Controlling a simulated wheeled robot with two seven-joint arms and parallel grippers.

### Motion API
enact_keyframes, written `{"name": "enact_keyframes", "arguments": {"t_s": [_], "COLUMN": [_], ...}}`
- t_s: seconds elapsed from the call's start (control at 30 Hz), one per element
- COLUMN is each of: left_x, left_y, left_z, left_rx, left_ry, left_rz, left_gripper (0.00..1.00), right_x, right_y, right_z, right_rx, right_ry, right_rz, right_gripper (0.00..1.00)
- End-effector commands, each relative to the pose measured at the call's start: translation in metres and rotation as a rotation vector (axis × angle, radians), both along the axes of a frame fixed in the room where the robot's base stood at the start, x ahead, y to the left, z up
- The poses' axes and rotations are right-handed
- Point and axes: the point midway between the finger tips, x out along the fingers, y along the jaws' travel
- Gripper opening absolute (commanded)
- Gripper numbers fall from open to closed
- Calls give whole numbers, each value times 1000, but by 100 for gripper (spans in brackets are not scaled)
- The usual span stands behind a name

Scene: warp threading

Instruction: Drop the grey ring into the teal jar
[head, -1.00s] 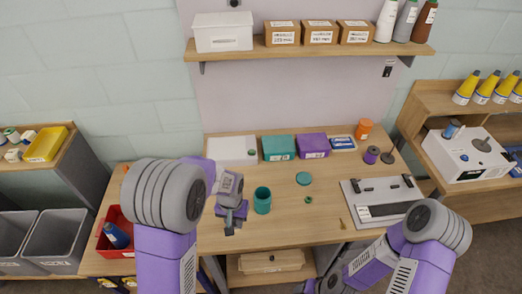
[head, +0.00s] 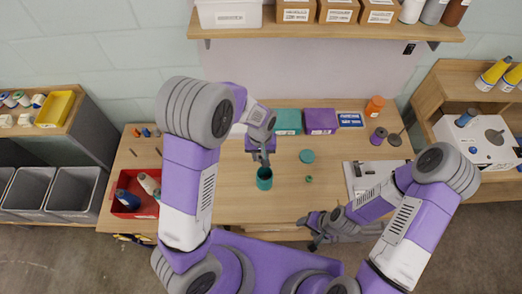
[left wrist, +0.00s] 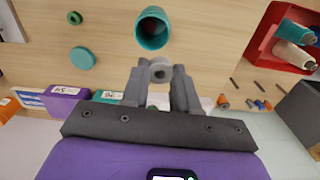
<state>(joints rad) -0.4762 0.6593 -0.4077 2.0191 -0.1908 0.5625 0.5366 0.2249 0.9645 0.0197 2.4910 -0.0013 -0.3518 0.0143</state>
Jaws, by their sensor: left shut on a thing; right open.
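The grey ring (left wrist: 160,69) is held between the fingertips of my left gripper (left wrist: 158,82) in the left wrist view. The teal jar (left wrist: 153,32) stands open on the table just beyond the ring in that view. In the head view the left gripper (head: 262,160) is at the far side of the teal jar (head: 264,182), close above its rim. The ring is too small to make out in the head view. My right gripper (head: 316,232) is open and empty near the table's front edge.
A teal lid (head: 307,156) and a small green ring (head: 309,179) lie right of the jar. Teal and purple boxes (head: 321,120) stand behind. A red bin (head: 137,194) with spools is at the left. The table's front middle is clear.

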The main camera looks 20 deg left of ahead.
Motion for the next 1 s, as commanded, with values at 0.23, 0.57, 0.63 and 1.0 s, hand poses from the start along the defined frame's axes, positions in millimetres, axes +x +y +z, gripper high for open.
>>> {"name": "enact_keyframes", "arguments": {"t_s": [0.23, 0.57, 0.63, 1.0], "left_x": [0, 0, 0, 0], "left_y": [0, 0, 0, 0], "left_z": [-34, -43, -43, -42], "left_rx": [1, 0, 0, 0], "left_ry": [2, 0, 0, 0], "left_rz": [0, 0, 0, -1], "left_gripper": [1, 1, 1, 59], "right_x": [0, 0, 0, 0], "right_y": [0, 0, 0, 0], "right_z": [-27, -33, -33, -33], "right_rx": [0, 0, 0, 0], "right_ry": [0, 0, -1, -1], "right_rz": [0, 0, 0, 0], "right_gripper": [59, 59, 59, 59]}}
